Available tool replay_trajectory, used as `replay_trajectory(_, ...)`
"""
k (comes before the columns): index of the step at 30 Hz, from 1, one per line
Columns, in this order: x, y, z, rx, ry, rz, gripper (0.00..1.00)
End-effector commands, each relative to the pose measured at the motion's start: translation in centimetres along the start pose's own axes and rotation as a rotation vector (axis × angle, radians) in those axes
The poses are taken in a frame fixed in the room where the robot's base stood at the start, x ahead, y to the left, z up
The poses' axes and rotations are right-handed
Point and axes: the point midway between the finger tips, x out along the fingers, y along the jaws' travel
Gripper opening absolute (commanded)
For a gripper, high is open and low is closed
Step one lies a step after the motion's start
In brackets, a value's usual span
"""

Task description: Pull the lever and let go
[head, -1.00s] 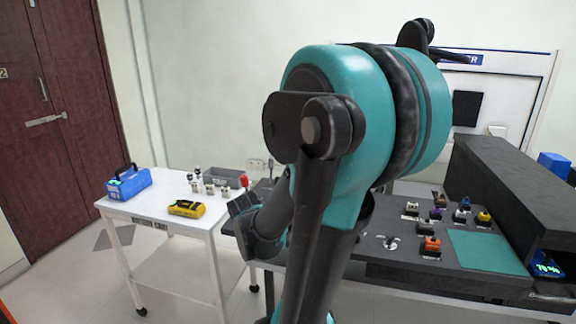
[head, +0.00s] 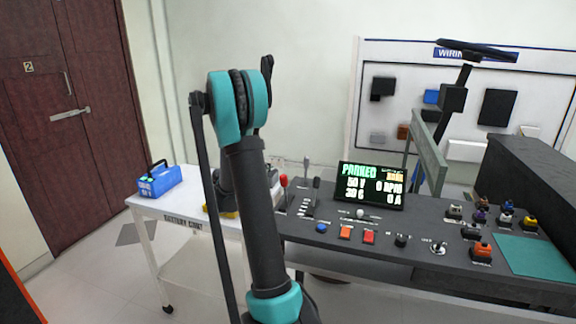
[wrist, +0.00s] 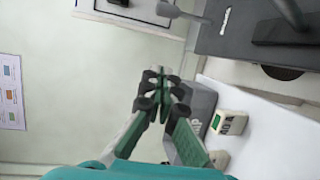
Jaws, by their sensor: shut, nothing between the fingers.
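Two levers stand at the left end of the dark console: one with a red knob (head: 283,181) and one with a black handle (head: 316,184). Both look upright in the head view, and I cannot tell which one is meant. A grey rod with a rounded end (wrist: 178,11) shows at the top of the wrist view, beside the dark console. My gripper (wrist: 160,80) is shut and empty in the wrist view, in front of a grey bin and apart from the grey rod. In the head view my arm hides the gripper.
The console (head: 330,228) carries a lit screen reading PARKED (head: 371,185), coloured buttons and several small switches. A white cart (head: 170,207) at its left holds a blue case (head: 157,180). The grey bin (wrist: 197,108) and a small meter (wrist: 229,122) lie close to my gripper.

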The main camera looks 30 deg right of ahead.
Motion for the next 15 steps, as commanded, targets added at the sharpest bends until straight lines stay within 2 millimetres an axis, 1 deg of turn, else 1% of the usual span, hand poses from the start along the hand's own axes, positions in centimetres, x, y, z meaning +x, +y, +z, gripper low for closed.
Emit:
replay_trajectory(5,2.5,0.0,0.1,0.000,-0.003,-0.001,0.00)
replay_trajectory(15,9.2,0.0,0.1,0.002,-0.003,-0.001,0.00)
